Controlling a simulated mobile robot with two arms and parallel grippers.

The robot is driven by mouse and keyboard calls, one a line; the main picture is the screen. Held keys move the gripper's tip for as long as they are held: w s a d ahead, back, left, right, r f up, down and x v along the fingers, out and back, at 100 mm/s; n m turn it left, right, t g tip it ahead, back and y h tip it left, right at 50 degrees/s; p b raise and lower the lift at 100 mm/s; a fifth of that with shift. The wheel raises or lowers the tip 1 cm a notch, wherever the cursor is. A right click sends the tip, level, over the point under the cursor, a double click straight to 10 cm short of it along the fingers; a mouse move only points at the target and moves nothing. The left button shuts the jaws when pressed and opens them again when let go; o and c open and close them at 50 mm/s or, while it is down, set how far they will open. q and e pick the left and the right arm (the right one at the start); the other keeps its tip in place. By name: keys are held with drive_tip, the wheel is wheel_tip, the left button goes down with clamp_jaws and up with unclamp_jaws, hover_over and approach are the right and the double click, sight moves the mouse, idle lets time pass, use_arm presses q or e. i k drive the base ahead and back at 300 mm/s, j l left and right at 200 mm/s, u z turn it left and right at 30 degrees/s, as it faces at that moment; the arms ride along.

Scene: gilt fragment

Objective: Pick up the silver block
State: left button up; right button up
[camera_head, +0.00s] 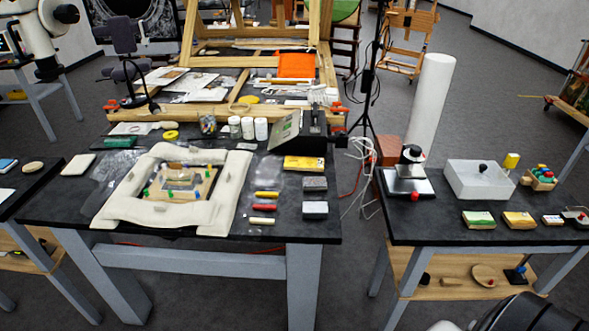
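Two small grey blocks lie near the right end of the middle black-topped table. The nearer block (315,208) has a pale silver-grey top and dark sides, and sits close to the table's front edge. The farther block (315,184) is darker grey and lies just behind it, with a small gap between them. I cannot tell for certain which one is the silver block. Neither of my grippers is in view.
A yellow box (304,163) lies behind the blocks. Red, yellow and white sticks lie to their left, beside a cream padded frame (226,197). A gap separates this table from the right table (440,232), which holds a white box (478,180).

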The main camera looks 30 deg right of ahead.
sight(310, 210)
drive_tip(key=z, duration=1.15)
